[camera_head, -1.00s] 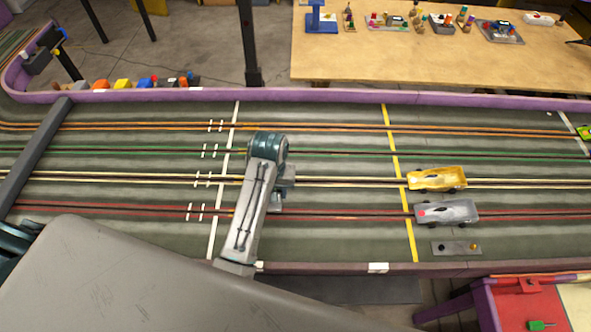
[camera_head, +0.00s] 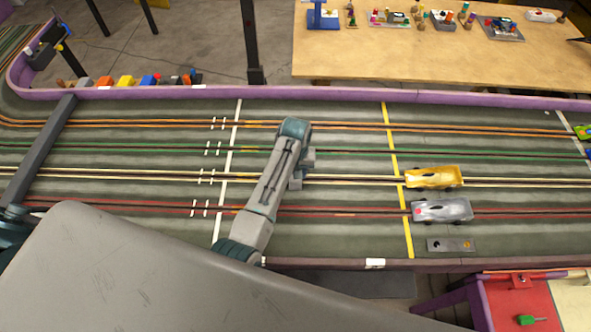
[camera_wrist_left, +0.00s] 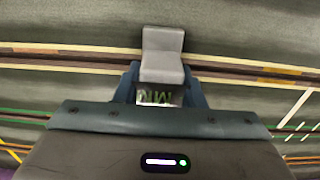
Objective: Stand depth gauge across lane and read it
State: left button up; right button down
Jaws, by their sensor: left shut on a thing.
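The depth gauge (camera_wrist_left: 162,58) is a light grey block with a stepped shape in the left wrist view. A dark panel with green marks shows at its lower end, between the blue-grey fingers. My left gripper (camera_wrist_left: 158,95) is shut on it. In the head view the gauge (camera_head: 296,181) shows in part beside my left arm, over or near the cream lane (camera_head: 345,181). I cannot tell whether it touches the track. My left fingertips are hidden in the head view. My right gripper is not in view.
A gold car (camera_head: 433,178) and a silver car (camera_head: 441,211) stand right of the yellow line (camera_head: 398,190). A small grey plate with knobs (camera_head: 450,245) lies near the front edge. A purple wall (camera_head: 350,94) borders the back. The track between the arm and yellow line is clear.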

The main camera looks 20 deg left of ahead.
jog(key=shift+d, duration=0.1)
pick_arm(q)
jog(key=o, duration=1.1)
jog(key=shift+f, duration=0.1)
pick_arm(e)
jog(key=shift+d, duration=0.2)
pick_arm(q)
notch_tip(320, 180, up, 12)
jog(key=shift+r+b, duration=0.1)
jog(key=shift+b, duration=0.9)
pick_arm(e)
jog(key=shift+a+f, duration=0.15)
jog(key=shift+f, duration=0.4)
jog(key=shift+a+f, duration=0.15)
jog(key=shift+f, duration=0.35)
pick_arm(q)
jog(key=shift+r, duration=0.1)
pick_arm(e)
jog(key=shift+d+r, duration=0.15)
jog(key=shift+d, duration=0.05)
